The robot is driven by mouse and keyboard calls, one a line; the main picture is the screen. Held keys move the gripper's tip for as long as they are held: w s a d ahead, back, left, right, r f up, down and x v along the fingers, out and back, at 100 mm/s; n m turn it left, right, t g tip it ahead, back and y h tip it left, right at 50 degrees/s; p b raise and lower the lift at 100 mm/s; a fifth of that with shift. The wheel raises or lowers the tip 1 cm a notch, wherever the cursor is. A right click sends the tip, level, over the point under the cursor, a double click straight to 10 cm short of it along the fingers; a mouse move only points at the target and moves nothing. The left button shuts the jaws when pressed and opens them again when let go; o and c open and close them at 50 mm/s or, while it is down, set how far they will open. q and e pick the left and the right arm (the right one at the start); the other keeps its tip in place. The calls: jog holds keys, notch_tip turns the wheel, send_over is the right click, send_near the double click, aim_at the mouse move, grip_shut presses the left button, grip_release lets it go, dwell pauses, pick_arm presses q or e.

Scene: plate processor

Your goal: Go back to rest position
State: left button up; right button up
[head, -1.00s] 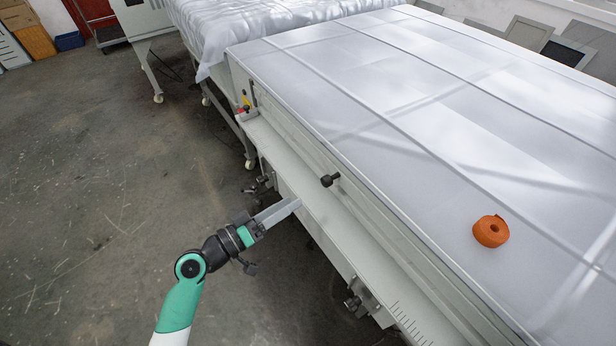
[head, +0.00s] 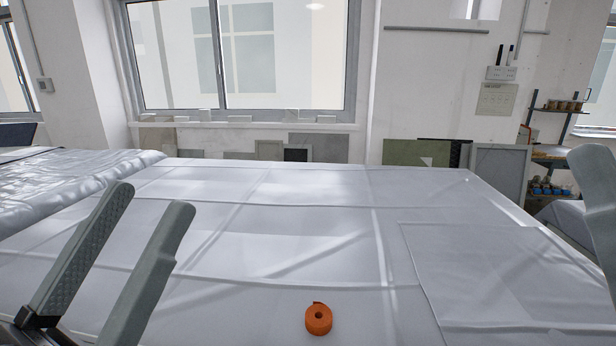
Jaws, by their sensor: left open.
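My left gripper (head: 135,245) is large at the lower left of the head view. Its two grey fingers point up and are apart, with nothing between them. It shows in front of the white covered table of the plate processor (head: 290,240). Part of my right gripper (head: 598,200) shows at the right edge. Only one grey finger of it is in the picture, so its opening is not clear.
An orange roll (head: 318,319) lies on the table at the near middle. A flat sheet (head: 480,260) lies on the right part of the table. A crumpled white cover (head: 70,190) is at the left. Panels (head: 415,152) lean on the back wall below the window.

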pick_arm(q)
jog(key=s+a+r+n+t+y, duration=0.3)
jog(key=a+r+n+y, duration=0.2)
jog(key=y, duration=0.4)
notch_tip(320, 180, up, 37)
jog(key=p, duration=3.8)
jog(key=shift+w+h, duration=0.2)
jog(key=shift+h, duration=0.2)
jog(key=shift+r, duration=0.15)
